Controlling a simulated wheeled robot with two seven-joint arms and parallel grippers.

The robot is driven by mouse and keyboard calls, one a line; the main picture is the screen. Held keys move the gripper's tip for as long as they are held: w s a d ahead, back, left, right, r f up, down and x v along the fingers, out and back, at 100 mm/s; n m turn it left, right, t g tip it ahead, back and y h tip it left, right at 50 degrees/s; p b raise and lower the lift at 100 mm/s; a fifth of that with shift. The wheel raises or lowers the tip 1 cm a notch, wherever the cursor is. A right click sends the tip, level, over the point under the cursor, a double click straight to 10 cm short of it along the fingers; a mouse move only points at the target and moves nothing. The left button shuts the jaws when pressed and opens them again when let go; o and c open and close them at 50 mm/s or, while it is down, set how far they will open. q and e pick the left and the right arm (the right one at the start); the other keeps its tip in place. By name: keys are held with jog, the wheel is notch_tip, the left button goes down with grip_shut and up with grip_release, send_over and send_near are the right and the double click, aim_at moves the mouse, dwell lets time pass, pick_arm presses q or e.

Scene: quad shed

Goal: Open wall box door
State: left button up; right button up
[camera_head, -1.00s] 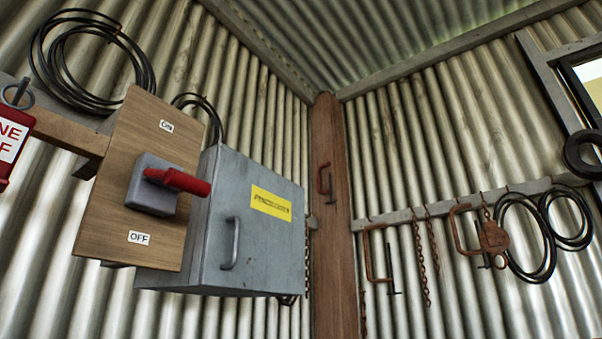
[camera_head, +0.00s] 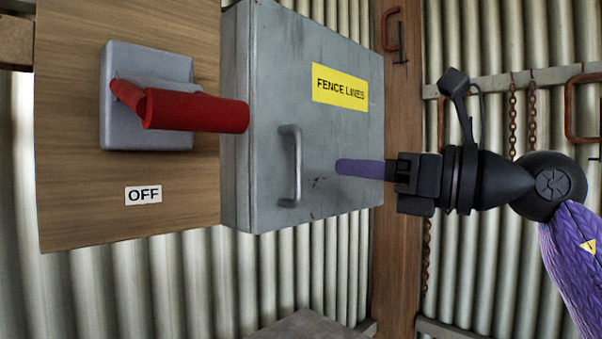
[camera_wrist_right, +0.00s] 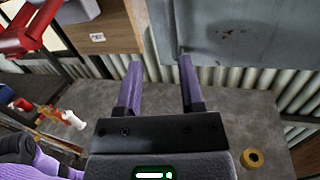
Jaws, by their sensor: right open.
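The grey metal wall box (camera_head: 330,55) hangs on the corrugated wall, its door shut, with a yellow "FENCE LINES" label (camera_head: 340,86). A vertical bar handle (camera_head: 291,165) sits on the left part of the door. My right gripper (camera_head: 345,167) comes in from the right, its purple fingers pointing left, to the right of the handle and apart from it. In the right wrist view the gripper (camera_wrist_right: 159,62) is open and empty, and the box's grey face (camera_wrist_right: 230,25) lies beyond the fingertips. The handle does not show clearly there. My left gripper is not in view.
A wooden board (camera_head: 70,190) left of the box carries a switch with a red lever (camera_head: 195,112) that sticks out towards the door. A bench (camera_wrist_right: 220,110) below holds a yellow roll (camera_wrist_right: 252,159) and clutter at its left. Chains and clamps hang at the right.

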aim_at(298, 194)
jog(key=shift+t+h, duration=0.3)
jog(key=shift+h, duration=0.3)
jog(key=p+x, duration=0.1)
jog(key=x, duration=0.2)
jog(key=p+x, duration=0.2)
jog(key=x, duration=0.1)
jog(key=r+p+x, duration=0.1)
jog(key=x, duration=0.2)
jog(key=shift+w+d+p, duration=0.3)
jog(key=shift+w, duration=0.1)
jog(key=shift+w+a+f, duration=0.1)
jog(key=shift+a+f, duration=0.1)
jog(key=shift+c, duration=0.2)
grip_shut()
